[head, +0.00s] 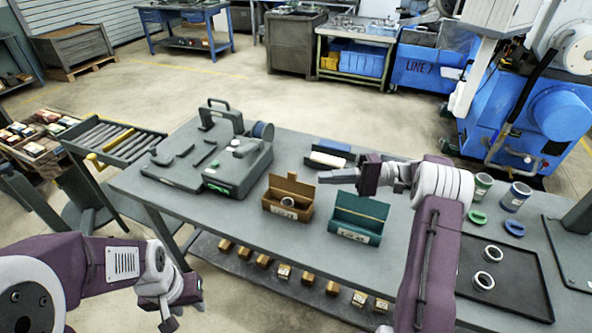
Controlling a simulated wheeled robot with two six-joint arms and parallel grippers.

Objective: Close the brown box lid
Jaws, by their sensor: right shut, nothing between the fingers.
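The brown box (284,213) sits on the grey worktable, with a ring (287,201) inside it. Its lid (292,184) is open and stands up at the back edge. My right gripper (324,177) is shut and empty, pointing left, just right of the brown lid in the picture and above the teal box's lid. I cannot tell whether it touches the brown lid. My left gripper (170,316) hangs low in front of the table, far from the box; its fingers are too unclear to tell open from shut.
A teal box (352,236) with its lid up stands right of the brown box. A grey-green machine (235,165) stands to the left. A black tray (508,289) with two rings lies at the right, near a green and a blue cup. The table's front strip is clear.

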